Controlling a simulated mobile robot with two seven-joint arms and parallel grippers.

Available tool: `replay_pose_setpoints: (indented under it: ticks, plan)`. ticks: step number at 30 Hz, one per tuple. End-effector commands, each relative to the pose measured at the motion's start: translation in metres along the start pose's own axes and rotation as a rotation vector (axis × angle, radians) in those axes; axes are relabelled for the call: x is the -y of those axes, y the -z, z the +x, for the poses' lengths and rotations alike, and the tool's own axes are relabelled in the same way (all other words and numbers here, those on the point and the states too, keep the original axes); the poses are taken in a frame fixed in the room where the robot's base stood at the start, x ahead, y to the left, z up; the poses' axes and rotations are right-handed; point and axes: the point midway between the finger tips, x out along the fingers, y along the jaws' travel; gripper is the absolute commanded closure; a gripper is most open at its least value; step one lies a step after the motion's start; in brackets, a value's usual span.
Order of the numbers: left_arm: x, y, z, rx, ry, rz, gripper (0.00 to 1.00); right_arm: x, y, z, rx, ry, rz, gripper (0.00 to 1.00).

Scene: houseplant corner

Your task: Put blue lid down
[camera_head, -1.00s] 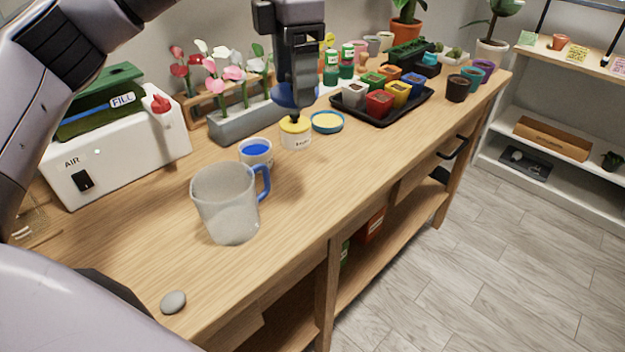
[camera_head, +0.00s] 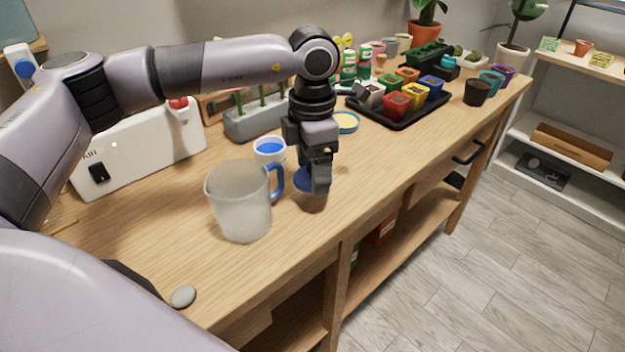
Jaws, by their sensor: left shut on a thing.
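My left gripper (camera_head: 318,186) is shut on the blue lid (camera_head: 303,180), which is partly hidden behind its fingers. The lid is just above the wooden bench top, with a dark shadow under it; I cannot tell whether it touches. It is to the right of the frosted jug (camera_head: 238,205) with the blue handle. A small pot with blue contents (camera_head: 269,150) stands behind the jug. The yellow-topped jar seen earlier is hidden behind my left gripper. My right gripper is not in view.
A blue-rimmed dish with yellow contents (camera_head: 346,122) stands behind the gripper. A black tray (camera_head: 408,121) of coloured pots is farther back. A grey pebble (camera_head: 183,296) lies near the front edge. The bench (camera_head: 390,165) is clear to the right of the gripper.

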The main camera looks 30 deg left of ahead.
Motion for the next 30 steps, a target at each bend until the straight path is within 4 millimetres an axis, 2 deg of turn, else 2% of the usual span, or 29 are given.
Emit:
replay_pose_setpoints:
  ticks: [6,18,19,21,30]
  plan:
    - [0.000,0.001,0.033,-0.002,0.002,0.000,0.56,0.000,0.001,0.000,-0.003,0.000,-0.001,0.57]
    - [0.000,0.000,0.040,-0.001,0.001,0.000,0.56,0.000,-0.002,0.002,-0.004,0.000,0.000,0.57]
    - [0.000,0.000,0.039,0.000,0.001,0.000,0.18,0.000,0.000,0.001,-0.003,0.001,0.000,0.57]
    - [0.000,0.000,0.038,0.000,0.001,0.000,0.02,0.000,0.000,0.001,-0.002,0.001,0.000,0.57]
    - [0.000,0.000,0.037,0.000,0.001,0.000,0.02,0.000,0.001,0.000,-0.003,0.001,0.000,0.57]
